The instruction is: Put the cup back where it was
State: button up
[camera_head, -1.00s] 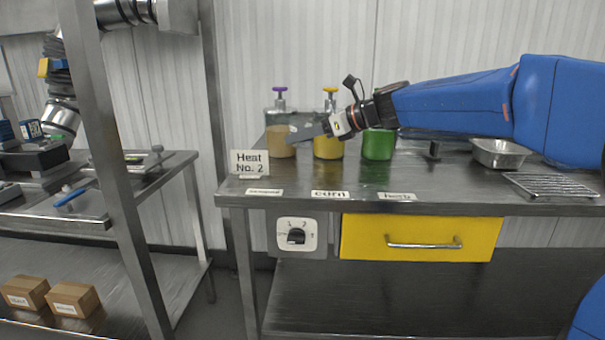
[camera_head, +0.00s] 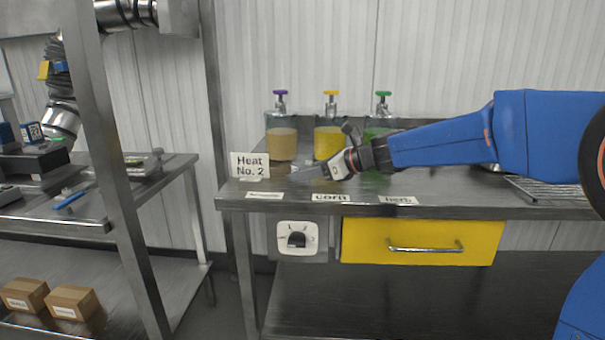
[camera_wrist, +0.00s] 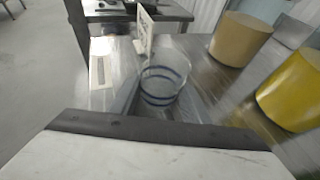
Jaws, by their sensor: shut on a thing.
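A clear cup with blue bands (camera_wrist: 163,82) is between the fingers of my gripper in the wrist view. My gripper (camera_wrist: 163,100) is shut on it. In the head view my gripper (camera_head: 308,173) is low over the left part of the steel counter (camera_head: 450,188), behind the front labels and right of the "Heat No. 2" sign (camera_head: 250,166). The cup is hard to make out there. I cannot tell whether its base touches the counter.
Brown (camera_head: 281,145), yellow (camera_head: 327,143) and green (camera_head: 376,134) containers stand along the back, close to my gripper. Small labels (camera_head: 331,197) lie along the front edge. A wire rack (camera_head: 545,190) is at the right. A yellow drawer (camera_head: 420,241) and a dial (camera_head: 297,239) are below.

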jog(key=shift+f, duration=0.1)
jog(key=o, duration=1.2)
jog(key=shift+r, duration=0.2)
jog(key=v, duration=1.2)
jog(key=shift+f, duration=0.1)
jog(key=shift+s+d, duration=0.1)
